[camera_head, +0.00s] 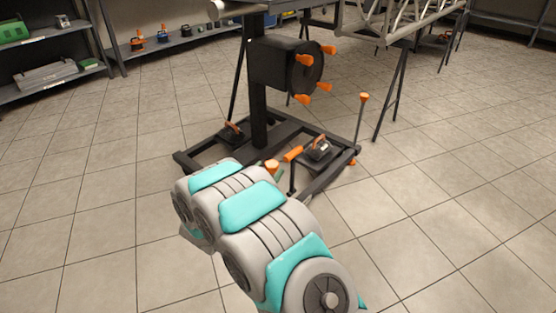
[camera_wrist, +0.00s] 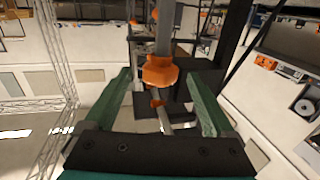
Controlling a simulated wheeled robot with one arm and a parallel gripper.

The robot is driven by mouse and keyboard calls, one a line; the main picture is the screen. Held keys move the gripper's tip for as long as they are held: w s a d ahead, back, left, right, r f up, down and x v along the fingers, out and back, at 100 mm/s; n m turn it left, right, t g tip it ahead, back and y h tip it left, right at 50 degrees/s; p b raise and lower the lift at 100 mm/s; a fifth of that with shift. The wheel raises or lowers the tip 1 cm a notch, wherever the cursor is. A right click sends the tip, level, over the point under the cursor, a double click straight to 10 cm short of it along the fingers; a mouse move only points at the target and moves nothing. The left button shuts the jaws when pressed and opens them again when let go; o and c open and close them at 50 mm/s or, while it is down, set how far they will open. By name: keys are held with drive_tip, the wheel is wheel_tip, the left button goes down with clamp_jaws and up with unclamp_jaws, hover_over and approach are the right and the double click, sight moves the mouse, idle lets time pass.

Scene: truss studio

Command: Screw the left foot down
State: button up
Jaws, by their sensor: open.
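The black stand (camera_head: 259,110) has a low base frame (camera_head: 190,160) on the tiled floor. At its near side, just beyond my arm, an orange knob (camera_head: 272,166) shows, likely the left foot's; the lower part is hidden by my arm. In the wrist view, an orange knob (camera_wrist: 160,72) on a grey rod (camera_wrist: 163,35) appears between the green fingers of my gripper (camera_wrist: 158,84). The fingers are apart, with gaps on both sides of the knob. I cannot tell how deep the knob lies between them. In the head view my arm mostly hides the gripper.
Another upright screw with an orange top (camera_head: 363,97) stands at the base's right corner. A black block with an orange handle (camera_head: 318,150) rests on the base. A truss (camera_head: 400,18) stands behind, shelves (camera_head: 50,75) at the left. The right floor is clear.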

sight(275, 161)
drive_tip(key=x, duration=0.6)
drive_tip(key=shift+w, duration=0.1)
drive_tip(key=shift+c, duration=0.3)
drive_tip(key=c, duration=1.3)
